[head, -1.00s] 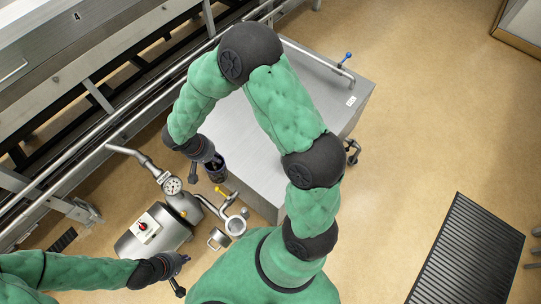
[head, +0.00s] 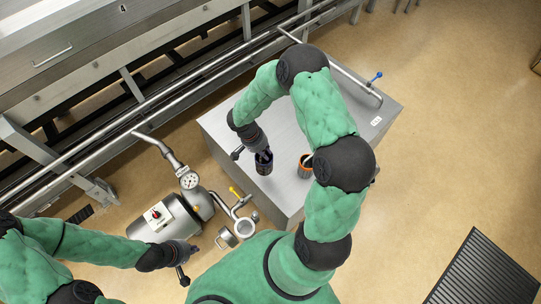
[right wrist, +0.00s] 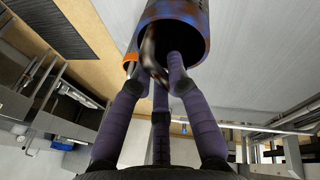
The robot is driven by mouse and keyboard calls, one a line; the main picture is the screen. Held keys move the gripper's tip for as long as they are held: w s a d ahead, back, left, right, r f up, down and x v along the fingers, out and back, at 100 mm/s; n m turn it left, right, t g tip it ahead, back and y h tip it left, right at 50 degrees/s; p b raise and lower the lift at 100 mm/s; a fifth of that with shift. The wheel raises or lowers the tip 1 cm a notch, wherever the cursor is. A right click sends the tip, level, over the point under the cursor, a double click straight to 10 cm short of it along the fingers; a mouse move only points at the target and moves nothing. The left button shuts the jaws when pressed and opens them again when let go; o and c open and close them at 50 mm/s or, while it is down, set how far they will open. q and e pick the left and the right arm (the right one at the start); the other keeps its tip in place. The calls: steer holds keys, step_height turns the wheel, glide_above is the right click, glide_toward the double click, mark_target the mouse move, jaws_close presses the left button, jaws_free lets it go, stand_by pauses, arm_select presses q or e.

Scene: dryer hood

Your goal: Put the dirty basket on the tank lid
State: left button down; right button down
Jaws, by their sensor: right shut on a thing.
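The dirty basket (head: 264,166), a dark blue cylinder with brownish stains, hangs from my right gripper (head: 261,153) over the steel tank lid (head: 238,118). In the right wrist view my fingers (right wrist: 163,75) close at the open end of the basket (right wrist: 193,14), and part of its inside shows dark. I cannot tell whether its bottom touches the lid. My left gripper (head: 183,262) is low at the left, near the steel pump and away from the lid; its fingers are too small to read.
An orange-rimmed basket (head: 305,167) stands on the lid just right of the dirty basket, partly behind my right arm. A pump (head: 170,217) with a gauge (head: 189,180) and pipes stands left of the tank.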

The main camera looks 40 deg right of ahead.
steer(key=d+f, duration=0.1)
steer(key=f, duration=0.1)
steer(key=w+d+f, duration=0.1)
steer(key=d+f, duration=0.1)
steer(key=shift+w+f, duration=0.1)
steer(key=shift+f, duration=0.1)
steer(key=shift+w+d+f+b, duration=0.1)
steer(key=shift+d+f+b, duration=0.1)
steer(key=shift+f, duration=0.65)
steer(key=shift+d+f+b, duration=0.1)
steer(key=shift+f+b, duration=0.1)
steer(key=shift+f, duration=0.65)
steer(key=shift+f+b, duration=0.2)
steer(key=shift+b, duration=0.1)
steer(key=c, duration=1.2)
jaws_free()
steer(key=shift+r, duration=0.2)
